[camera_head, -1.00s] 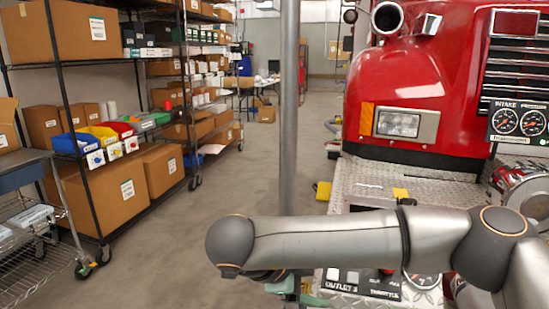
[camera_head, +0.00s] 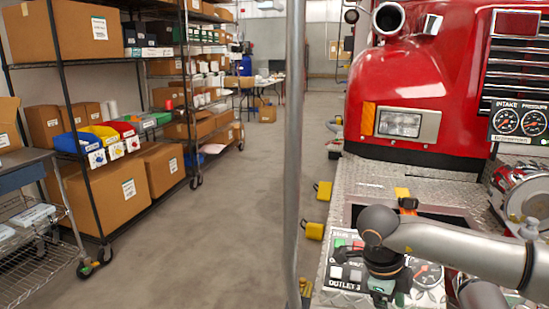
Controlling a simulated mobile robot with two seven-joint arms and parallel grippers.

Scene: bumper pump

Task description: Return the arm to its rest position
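My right arm reaches in from the lower right, in front of the red fire truck's bumper (camera_head: 372,185). Its rounded grey wrist joint is over the pump control panel (camera_head: 345,272), and the wrist points down from there. The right gripper (camera_head: 385,292) is at the bottom of the picture, partly cut off, and its fingers cannot be made out. No held thing is clearly visible. The wrist covers part of the panel. My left arm and gripper are not in view.
A vertical grey pole (camera_head: 293,150) stands left of the bumper. Yellow blocks (camera_head: 323,190) stick out at the bumper's left edge. Shelves with cardboard boxes (camera_head: 100,195) and coloured bins line the left. A wire cart (camera_head: 30,250) stands at lower left. The floor between is clear.

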